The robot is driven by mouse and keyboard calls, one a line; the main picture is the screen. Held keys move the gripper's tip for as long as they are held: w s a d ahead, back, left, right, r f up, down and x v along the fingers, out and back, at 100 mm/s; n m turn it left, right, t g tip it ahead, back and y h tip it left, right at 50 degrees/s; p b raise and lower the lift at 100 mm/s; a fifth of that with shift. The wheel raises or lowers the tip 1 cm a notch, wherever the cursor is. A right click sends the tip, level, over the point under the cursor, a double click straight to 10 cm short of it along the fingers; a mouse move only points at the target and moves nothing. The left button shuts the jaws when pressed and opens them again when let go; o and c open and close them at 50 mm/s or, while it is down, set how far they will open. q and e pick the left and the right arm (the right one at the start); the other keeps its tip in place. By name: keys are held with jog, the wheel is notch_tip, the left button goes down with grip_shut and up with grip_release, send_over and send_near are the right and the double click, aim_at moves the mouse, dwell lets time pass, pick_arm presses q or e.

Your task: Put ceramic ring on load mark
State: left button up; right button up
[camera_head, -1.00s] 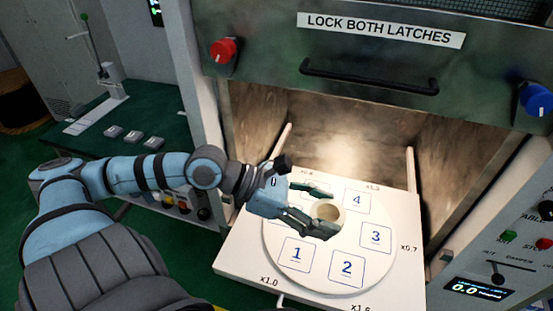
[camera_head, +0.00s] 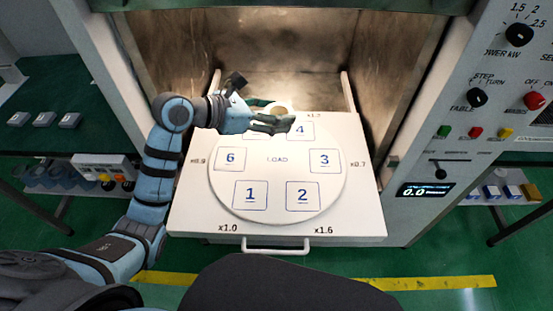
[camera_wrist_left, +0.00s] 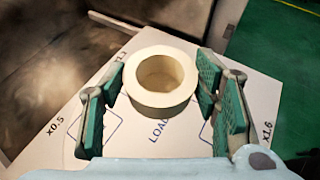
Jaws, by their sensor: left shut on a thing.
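The ceramic ring (camera_head: 281,107) is cream-coloured, with a wide central hole. My left gripper (camera_head: 272,117) is shut on it, and the ring shows between the green finger pads in the left wrist view (camera_wrist_left: 162,82). In the head view the ring appears toward the back of the round white turntable (camera_head: 277,205), close to square 4. The LOAD mark (camera_head: 277,159) is bare at the turntable's middle in the head view. In the wrist view the ring hides part of that mark. The ring's height above the plate is hard to judge. My right gripper is not seen.
The turntable lies on a white pulled-out tray (camera_head: 195,212) with a front handle (camera_head: 276,246). The open oven chamber (camera_head: 285,60) is behind it. A control panel (camera_head: 480,80) stands right. The front of the turntable is clear.

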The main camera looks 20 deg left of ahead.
aim_at(273, 162)
pick_arm(q)
notch_tip(273, 162, down, 14)
jog(key=b, duration=0.4)
jog(key=shift+f, duration=0.2)
jog(key=shift+a, duration=0.15)
jog(key=o, duration=1.2)
jog(key=shift+o, duration=0.2)
jog(key=shift+r, duration=0.15)
jog(key=p+v, duration=0.3)
jog(key=v, duration=0.9)
